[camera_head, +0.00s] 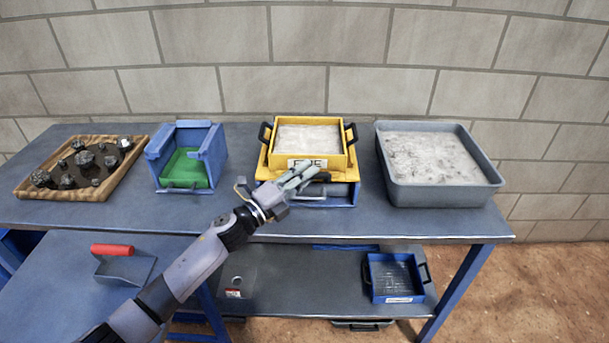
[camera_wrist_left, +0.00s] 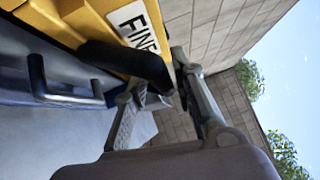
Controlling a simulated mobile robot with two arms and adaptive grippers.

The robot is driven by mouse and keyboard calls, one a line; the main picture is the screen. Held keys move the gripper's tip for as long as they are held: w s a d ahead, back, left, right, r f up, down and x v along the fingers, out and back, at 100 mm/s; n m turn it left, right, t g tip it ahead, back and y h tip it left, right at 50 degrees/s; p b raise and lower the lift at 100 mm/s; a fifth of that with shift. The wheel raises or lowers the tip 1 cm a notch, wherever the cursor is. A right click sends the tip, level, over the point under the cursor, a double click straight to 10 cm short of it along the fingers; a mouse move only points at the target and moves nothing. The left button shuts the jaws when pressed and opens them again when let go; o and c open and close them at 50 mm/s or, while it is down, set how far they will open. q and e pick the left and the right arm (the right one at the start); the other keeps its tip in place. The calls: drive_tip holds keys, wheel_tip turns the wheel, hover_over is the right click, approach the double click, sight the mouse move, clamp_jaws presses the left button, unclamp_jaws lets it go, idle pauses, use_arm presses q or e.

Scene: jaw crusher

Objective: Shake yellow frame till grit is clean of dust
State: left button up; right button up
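The yellow frame (camera_head: 304,166), labelled FINE, holds pale grit (camera_head: 308,139) and sits on the blue-sided unit on the bench. It has black handles at its sides and front. My left gripper (camera_head: 300,177) is at its front, by the label. In the left wrist view, the frame (camera_wrist_left: 85,22) fills the upper left, and its black front handle (camera_wrist_left: 125,60) reaches between the spread fingers of my left gripper (camera_wrist_left: 160,85). The fingers look apart; contact with the handle is unclear. My right gripper is not in view.
A grey tub (camera_head: 440,196) of pale grit stands right of the frame. A blue box with a green interior (camera_head: 186,168) and a wooden tray of dark rocks (camera_head: 85,190) stand left. A red-handled scoop (camera_head: 125,268) lies lower left. A blue tray (camera_head: 395,278) is on the lower shelf.

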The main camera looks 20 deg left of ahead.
use_arm(q)
drive_tip(key=shift+o, duration=0.8)
drive_tip(key=shift+a, duration=0.1)
drive_tip(key=v, duration=1.2)
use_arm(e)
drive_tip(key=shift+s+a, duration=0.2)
